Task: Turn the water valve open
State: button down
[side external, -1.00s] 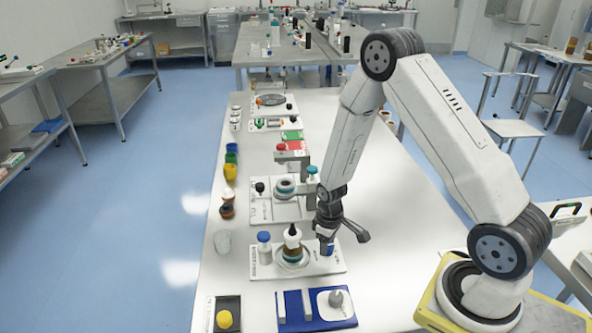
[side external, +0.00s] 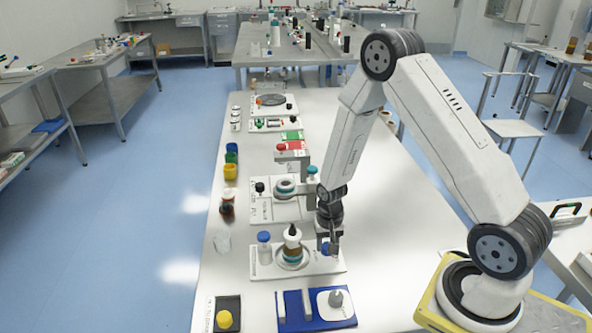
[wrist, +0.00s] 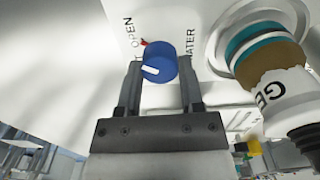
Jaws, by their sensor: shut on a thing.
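The water valve is a round blue knob (wrist: 160,62) with a white pointer line, on a white panel (wrist: 190,15) printed OPEN and WATER. A small red mark sits beside the knob near the word OPEN. The white line lies on the knob's lower-left part in the wrist view. My gripper (wrist: 159,76) has one finger on each side of the knob and is shut on it. In the side view my gripper (side external: 329,246) points down at the right end of the white station plate (side external: 322,265), and the knob is partly hidden there.
A white bottle (side external: 292,237) with a dark tip stands on a round holder left of my gripper, close by; it also shows at the right in the wrist view. A blue-capped vial (side external: 264,247) stands further left. A blue tray (side external: 293,314) lies in front. The table's right part is clear.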

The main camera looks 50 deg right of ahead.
jog(key=shift+m, duration=0.6)
jog(key=shift+c, duration=1.1)
grip_release()
jog(key=shift+r, duration=0.2)
jog(key=shift+r, duration=3.75)
